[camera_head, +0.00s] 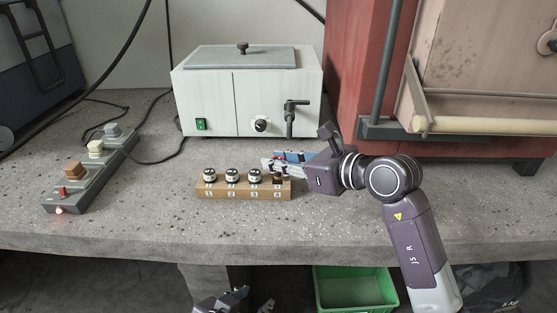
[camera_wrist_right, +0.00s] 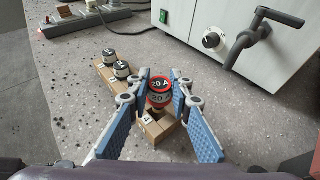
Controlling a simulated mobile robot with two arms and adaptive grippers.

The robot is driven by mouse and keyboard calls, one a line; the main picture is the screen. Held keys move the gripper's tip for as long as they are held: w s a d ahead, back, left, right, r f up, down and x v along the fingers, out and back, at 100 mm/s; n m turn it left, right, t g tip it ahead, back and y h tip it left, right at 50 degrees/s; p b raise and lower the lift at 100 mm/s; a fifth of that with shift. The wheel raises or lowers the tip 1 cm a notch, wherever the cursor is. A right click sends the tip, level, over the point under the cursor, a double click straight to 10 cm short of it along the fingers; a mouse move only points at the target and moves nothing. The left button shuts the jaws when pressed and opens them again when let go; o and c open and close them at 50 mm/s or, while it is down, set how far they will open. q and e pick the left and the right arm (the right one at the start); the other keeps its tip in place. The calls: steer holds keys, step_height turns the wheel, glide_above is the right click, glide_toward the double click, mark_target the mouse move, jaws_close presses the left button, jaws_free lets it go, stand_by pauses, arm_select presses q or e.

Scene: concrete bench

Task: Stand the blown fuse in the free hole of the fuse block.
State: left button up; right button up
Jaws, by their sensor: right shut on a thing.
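The tan fuse block (camera_head: 236,194) lies on the bench. Black-and-white fuses stand in its holes 1 (camera_head: 210,175), 2 (camera_head: 232,174) and 3 (camera_head: 254,175); the block's end marked 4 (camera_wrist_right: 147,121) shows in the wrist view. My right gripper (camera_head: 275,163) is shut on a fuse with a red rim marked 20 A (camera_wrist_right: 159,86), between its blue pads. It holds this fuse upright over the hole 4 end. The fingers partly hide the fuse in the head view, and I cannot tell whether its lower end is inside the hole. My left gripper (camera_head: 235,298) is low, below the bench's front edge.
A white box with a lid (camera_head: 242,92) and a lever stands behind the block. A grey strip with coloured knobs (camera_head: 92,170) is at the left. A green crate (camera_head: 355,288) is below the bench. The bench in front of the block is clear.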

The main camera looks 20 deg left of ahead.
arm_select(q)
steer(key=shift+w+r, duration=0.1)
stand_by(0.3)
steer(key=shift+s+a+f, duration=0.1)
steer(key=shift+s+f, duration=0.1)
steer(key=shift+s, duration=0.05)
steer(key=shift+s+a+f+g, duration=0.1)
steer(key=shift+s+f+g, duration=0.3)
steer(key=shift+s+f, duration=0.1)
steer(key=shift+w+r, duration=0.2)
steer(key=shift+r, duration=0.05)
arm_select(e)
steer(key=shift+f, duration=0.15)
arm_select(q)
steer(key=shift+w+r+t, duration=0.3)
steer(key=shift+w+r, duration=0.05)
steer(key=shift+w, duration=0.1)
steer(key=shift+w+d+r+t, duration=0.5)
steer(key=shift+w+r, duration=0.1)
steer(key=shift+w, duration=0.1)
arm_select(e)
steer(key=shift+f, duration=0.4)
stand_by(0.3)
arm_select(q)
steer(key=shift+w+r, duration=0.1)
